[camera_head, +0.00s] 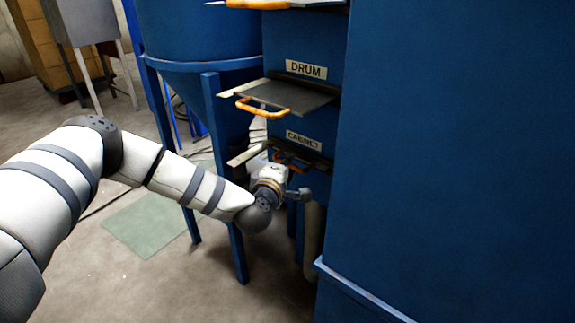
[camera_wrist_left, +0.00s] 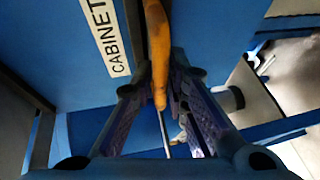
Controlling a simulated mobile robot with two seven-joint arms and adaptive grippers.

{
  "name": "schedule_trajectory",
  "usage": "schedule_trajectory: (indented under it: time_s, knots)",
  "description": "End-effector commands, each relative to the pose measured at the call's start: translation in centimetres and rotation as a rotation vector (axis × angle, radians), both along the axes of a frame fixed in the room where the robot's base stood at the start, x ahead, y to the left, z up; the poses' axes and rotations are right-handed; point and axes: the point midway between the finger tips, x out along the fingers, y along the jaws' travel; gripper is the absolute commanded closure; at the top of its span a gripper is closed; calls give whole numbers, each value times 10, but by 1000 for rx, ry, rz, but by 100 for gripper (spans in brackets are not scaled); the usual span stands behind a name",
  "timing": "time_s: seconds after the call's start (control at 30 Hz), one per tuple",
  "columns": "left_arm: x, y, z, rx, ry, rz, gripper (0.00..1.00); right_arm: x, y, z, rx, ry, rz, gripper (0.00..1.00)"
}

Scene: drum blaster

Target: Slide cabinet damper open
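The cabinet damper sits in a slot under the "CABINET" label on the blue machine. Its orange handle (camera_head: 292,157) shows partly in the head view, with my left wrist in front of it. In the left wrist view the orange handle (camera_wrist_left: 158,55) runs down between the two dark fingers of my left gripper (camera_wrist_left: 161,85). The fingertips lie close on both sides of the handle, and the gripper looks shut on it. Most of the damper plate is hidden. My right gripper is in neither view.
The drum damper (camera_head: 292,95) with an orange handle sticks out above my left gripper. Another orange-handled plate (camera_head: 262,4) is at the top. A large blue panel (camera_head: 455,150) fills the right side. Blue legs (camera_head: 236,250) stand below; open floor lies left.

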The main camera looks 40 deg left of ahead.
Motion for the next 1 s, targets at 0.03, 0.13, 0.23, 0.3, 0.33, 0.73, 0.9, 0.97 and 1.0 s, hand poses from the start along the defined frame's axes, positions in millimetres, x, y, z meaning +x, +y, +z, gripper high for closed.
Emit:
schedule_trajectory:
  time_s: [0.03, 0.13, 0.23, 0.3, 0.33, 0.73, 0.9, 0.97, 1.0]
  knots:
    - [0, 0, 0, 0, 0, 0, 100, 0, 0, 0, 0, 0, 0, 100]
    - [0, 0, 0, 0, 0, 0, 100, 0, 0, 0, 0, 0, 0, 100]
    - [0, 0, 0, 1, 0, 1, 100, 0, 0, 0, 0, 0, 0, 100]
    - [-3, 1, 1, 1, -1, 1, 100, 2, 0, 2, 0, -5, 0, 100]
    - [-7, 1, 2, 2, -1, 2, 100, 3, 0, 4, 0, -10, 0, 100]
    - [-94, 7, 5, 2, -3, 0, 100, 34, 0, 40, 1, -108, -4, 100]
    - [-105, 9, 1, 0, 0, 1, 100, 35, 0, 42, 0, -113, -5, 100]
    - [-106, 9, -1, 1, 2, 2, 100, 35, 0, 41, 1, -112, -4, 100]
    - [-106, 9, -1, 1, 2, 2, 100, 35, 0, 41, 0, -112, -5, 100]
